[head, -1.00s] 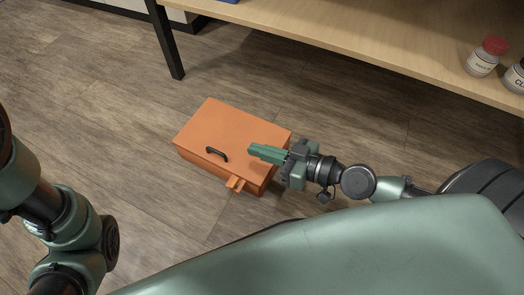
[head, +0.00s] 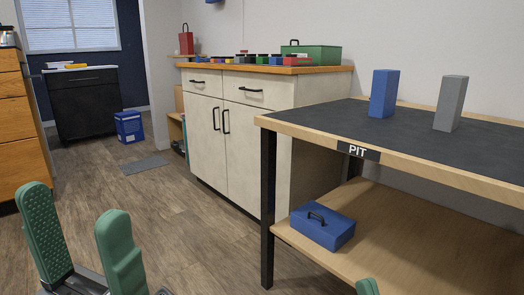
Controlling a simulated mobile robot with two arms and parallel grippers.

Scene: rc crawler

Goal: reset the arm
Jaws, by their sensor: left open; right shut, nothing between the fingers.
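My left gripper (head: 77,222) is at the lower left of the head view, with its two green fingers spread apart, pointing up, and nothing between them. Only a green tip of my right gripper (head: 367,287) shows at the bottom edge, in front of the workbench's lower shelf. It is shut and I see nothing held there. The rest of the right arm is out of view.
A workbench (head: 452,143) marked PIT stands at the right, with a blue block (head: 384,94) and a grey block (head: 450,103) on top. A blue box (head: 322,227) sits on its lower shelf. A white cabinet (head: 243,136) stands behind. Wooden floor is open at left centre.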

